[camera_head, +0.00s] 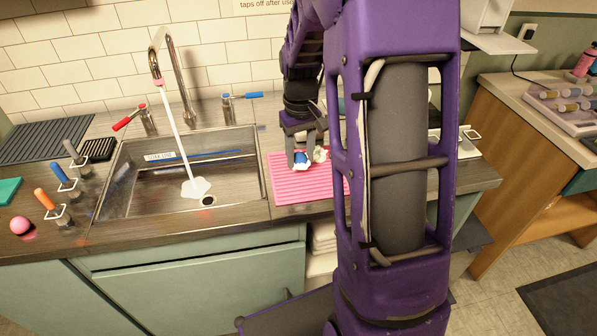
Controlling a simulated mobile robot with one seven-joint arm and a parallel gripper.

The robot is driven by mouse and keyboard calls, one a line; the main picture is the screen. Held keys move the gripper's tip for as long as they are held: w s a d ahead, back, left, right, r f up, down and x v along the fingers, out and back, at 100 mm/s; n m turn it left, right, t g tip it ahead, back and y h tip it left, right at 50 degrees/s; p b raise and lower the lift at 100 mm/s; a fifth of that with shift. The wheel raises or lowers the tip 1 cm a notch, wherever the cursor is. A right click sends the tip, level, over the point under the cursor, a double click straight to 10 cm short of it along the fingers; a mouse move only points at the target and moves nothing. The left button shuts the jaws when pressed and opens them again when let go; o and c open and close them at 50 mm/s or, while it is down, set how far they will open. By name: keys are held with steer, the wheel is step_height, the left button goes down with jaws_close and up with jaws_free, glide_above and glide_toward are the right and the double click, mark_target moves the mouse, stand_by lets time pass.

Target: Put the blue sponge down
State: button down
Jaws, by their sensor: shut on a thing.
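My gripper (305,157) is just right of the sink, pointing down over a pink ribbed mat (297,189). It is shut on a small blue thing, which looks like the blue sponge (301,159). Most of the sponge is hidden by the fingers, and white patches show beside it. I cannot tell whether the sponge touches the mat. My purple arm hides the right part of the mat.
Water runs from the tap (166,62) into the sink (130,210). A red-handled valve (135,120) and a blue-handled valve (236,100) stand behind it. Several coloured-handled tools (47,203) and a pink ball (19,225) are at the left. The mat's front is clear.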

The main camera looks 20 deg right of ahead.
mark_target(300, 180)
steer(key=shift+f, duration=2.4)
steer(key=shift+f+b, duration=0.15)
steer(key=shift+b, duration=0.2)
steer(key=shift+c, duration=1.8)
jaws_free()
step_height(300, 180, up, 12)
steer(key=shift+r+p, duration=0.2)
steer(key=shift+p, duration=0.7)
